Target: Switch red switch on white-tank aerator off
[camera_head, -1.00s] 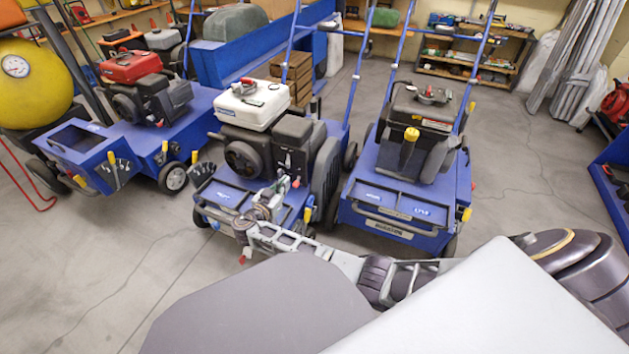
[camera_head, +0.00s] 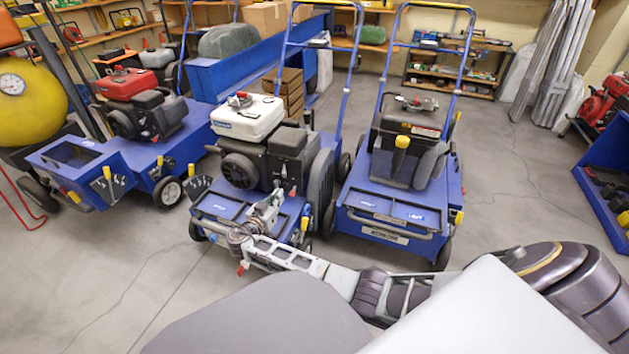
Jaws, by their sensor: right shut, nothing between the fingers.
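The white-tank aerator is the middle machine, with a white fuel tank (camera_head: 247,117) on top of a dark engine and a blue body (camera_head: 215,205). A small red spot (camera_head: 292,191) on the engine's front, just right of my gripper, may be the red switch; it is too small to tell its position. My right gripper (camera_head: 275,197) is shut and empty, in front of the engine's lower front above the blue deck. It partly hides that area, and I cannot tell whether it touches the machine. My left gripper is not in view.
A red-tank aerator (camera_head: 124,84) stands to the left and a black-tank aerator (camera_head: 408,125) close to the right. A yellow tank (camera_head: 30,100) is at the far left. Shelves (camera_head: 455,70) line the back wall. Grey floor (camera_head: 520,190) is open at the right.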

